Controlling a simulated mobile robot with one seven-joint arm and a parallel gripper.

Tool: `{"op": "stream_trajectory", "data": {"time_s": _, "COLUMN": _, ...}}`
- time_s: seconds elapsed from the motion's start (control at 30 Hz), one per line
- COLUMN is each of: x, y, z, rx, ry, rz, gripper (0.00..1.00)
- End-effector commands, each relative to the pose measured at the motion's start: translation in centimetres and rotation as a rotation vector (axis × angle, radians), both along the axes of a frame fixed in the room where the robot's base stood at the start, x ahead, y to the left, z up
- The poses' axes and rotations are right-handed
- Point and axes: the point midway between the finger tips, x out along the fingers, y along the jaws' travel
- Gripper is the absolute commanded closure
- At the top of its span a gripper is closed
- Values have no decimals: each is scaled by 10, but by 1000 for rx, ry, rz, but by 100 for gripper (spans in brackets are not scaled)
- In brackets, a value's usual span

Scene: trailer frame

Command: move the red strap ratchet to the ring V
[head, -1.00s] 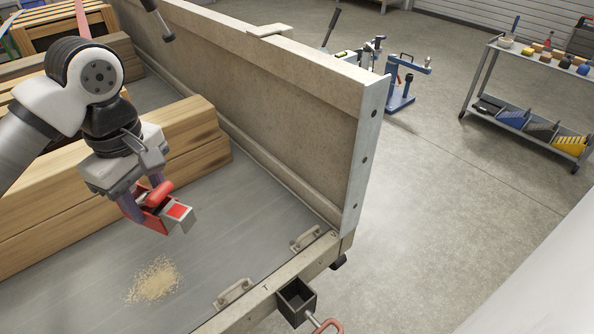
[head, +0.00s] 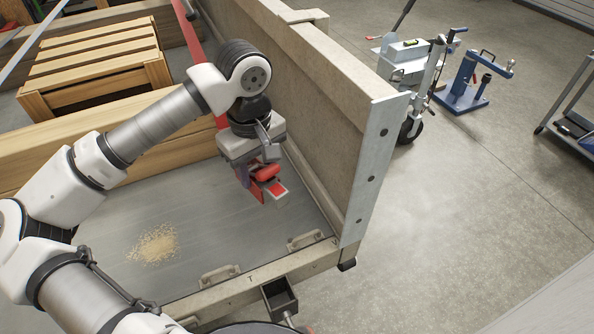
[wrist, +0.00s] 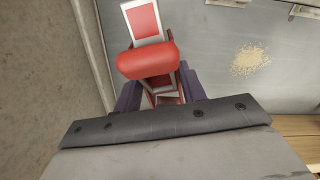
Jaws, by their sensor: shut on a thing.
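The red strap ratchet (head: 270,186), red with grey metal edges, is held by my gripper (head: 257,178) above the trailer bed near the side wall. In the wrist view the ratchet (wrist: 148,62) sits between the two dark fingers of my gripper (wrist: 160,92), its red handle across the front. Two metal lashing rings lie along the bed's end rail: one left (head: 220,275) and one right (head: 305,240). A letter T is marked on the rail by the left ring.
The tall trailer side wall (head: 330,95) stands close to the right of my gripper. Timber beams (head: 60,150) and a slatted wooden crate (head: 95,65) lie to the left. A red strap (head: 193,48) runs behind my arm. Sawdust (head: 154,244) lies on open bed floor.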

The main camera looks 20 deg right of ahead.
Motion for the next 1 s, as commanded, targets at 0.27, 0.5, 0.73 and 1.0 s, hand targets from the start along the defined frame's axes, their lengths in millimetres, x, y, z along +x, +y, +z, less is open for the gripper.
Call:
{"op": "stream_trajectory", "data": {"time_s": 0.27, "x": -23, "y": -62, "z": -35, "rx": -4, "ry": 0, "rz": -204, "gripper": 92}}
{"op": "stream_trajectory", "data": {"time_s": 0.5, "x": -24, "y": -65, "z": -50, "rx": -4, "ry": 0, "rz": -215, "gripper": 92}}
{"op": "stream_trajectory", "data": {"time_s": 0.73, "x": -24, "y": -64, "z": -68, "rx": -5, "ry": -1, "rz": -214, "gripper": 92}}
{"op": "stream_trajectory", "data": {"time_s": 1.0, "x": -24, "y": -64, "z": -89, "rx": -5, "ry": 0, "rz": -213, "gripper": 92}}
